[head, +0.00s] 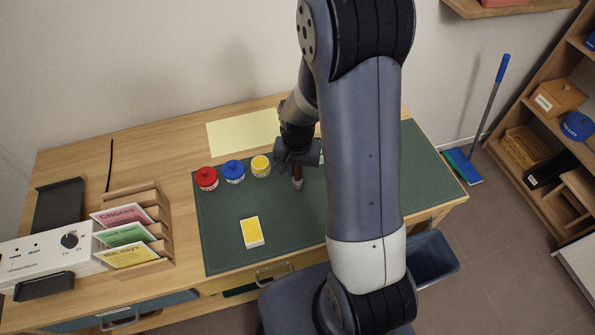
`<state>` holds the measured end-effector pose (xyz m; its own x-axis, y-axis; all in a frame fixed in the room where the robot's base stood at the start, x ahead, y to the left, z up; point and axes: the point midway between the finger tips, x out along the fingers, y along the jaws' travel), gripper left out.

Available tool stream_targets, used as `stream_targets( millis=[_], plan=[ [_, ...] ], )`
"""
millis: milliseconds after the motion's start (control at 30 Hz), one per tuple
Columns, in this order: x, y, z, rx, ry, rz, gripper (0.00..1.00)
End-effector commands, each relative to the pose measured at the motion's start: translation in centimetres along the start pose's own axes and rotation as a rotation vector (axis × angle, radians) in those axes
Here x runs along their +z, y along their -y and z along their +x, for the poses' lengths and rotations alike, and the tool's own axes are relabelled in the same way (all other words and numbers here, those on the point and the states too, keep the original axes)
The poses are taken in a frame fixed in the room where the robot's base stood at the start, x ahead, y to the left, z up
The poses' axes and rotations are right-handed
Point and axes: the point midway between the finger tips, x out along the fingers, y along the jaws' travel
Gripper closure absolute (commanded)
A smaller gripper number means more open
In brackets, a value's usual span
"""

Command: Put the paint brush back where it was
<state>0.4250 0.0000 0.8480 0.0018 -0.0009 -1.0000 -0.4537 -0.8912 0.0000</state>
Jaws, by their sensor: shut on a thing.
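My gripper (297,163) is over the dark green mat (220,245), to the right of the yellow-lidded pot. It points down and is shut on a slim, brownish upright thing, which looks like the paint brush (297,183). Only its lower end shows below the jaws; the rest is hidden by the gripper. I cannot tell whether its tip touches the mat.
Red (206,179), blue (233,172) and yellow (261,166) lidded pots stand in a row left of my gripper. A yellow-topped box (251,232) lies on the mat. A pale yellow sheet (240,131) lies behind. A wooden card rack (160,225) stands left. My arm hides the mat's right-middle part.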

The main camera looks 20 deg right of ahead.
Motion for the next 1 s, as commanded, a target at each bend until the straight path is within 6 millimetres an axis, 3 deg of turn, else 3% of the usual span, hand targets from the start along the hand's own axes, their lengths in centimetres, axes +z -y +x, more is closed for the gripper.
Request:
stream_targets(
  millis=[133,533,567,600,800,1000],
  plan=[
    [0.0,0.0,1.3,0.001,0.001,0.0,1.0],
    [0.0,0.0,1.9,-0.001,-0.001,0.0,1.0],
    [0.0,0.0,1.7,-0.001,-0.001,0.0,0.77],
    [0.0,0.0,1.7,-0.001,-0.001,0.0,0.73],
    [0.0,0.0,1.7,0.0,-0.001,0.0,0.57],
    [0.0,0.0,1.6,0.0,-0.001,0.0,0.57]
  ],
)
